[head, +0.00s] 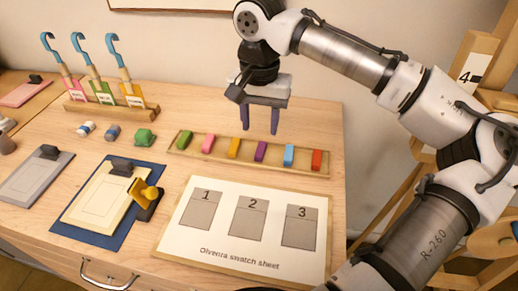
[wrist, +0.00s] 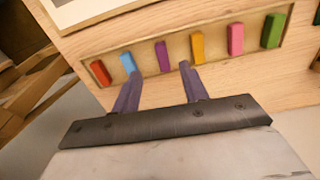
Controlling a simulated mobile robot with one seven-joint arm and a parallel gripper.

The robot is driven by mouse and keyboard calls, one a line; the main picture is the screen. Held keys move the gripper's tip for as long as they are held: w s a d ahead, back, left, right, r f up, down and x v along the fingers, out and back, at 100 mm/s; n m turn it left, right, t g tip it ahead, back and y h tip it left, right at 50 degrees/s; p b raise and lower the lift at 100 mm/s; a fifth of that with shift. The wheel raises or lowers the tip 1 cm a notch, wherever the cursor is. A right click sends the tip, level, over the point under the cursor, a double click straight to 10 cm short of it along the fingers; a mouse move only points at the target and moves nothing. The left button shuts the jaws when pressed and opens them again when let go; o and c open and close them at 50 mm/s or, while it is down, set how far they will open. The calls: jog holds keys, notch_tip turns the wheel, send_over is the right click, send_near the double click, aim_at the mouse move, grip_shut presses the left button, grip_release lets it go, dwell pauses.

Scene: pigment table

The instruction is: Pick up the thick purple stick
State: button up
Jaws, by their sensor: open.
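The thick purple stick (head: 261,151) lies in a shallow wooden tray (head: 219,158), between a yellow stick (head: 233,147) and a blue stick (head: 289,155). It also shows in the wrist view (wrist: 163,56), ahead of my fingertips and between their lines. My gripper (head: 260,132) is open and empty, with its fingers pointing down. In the wrist view, my gripper's fingertips (wrist: 159,68) appear near the purple stick, with the blue and yellow sticks close to either side. I cannot tell the exact height above the tray. No finger hides the purple stick.
The tray also holds green (head: 184,140), pink (head: 208,143) and red (head: 317,160) sticks. A swatch sheet (head: 240,250) lies in front. A rack with blue-hooked tools (head: 110,109) stands at the back left. A green lump (head: 144,138) sits left of the tray.

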aim_at(259, 154)
notch_tip(259, 154, down, 9)
jog(key=shift+r+p, duration=0.2)
jog(key=shift+p, duration=0.35)
grip_shut()
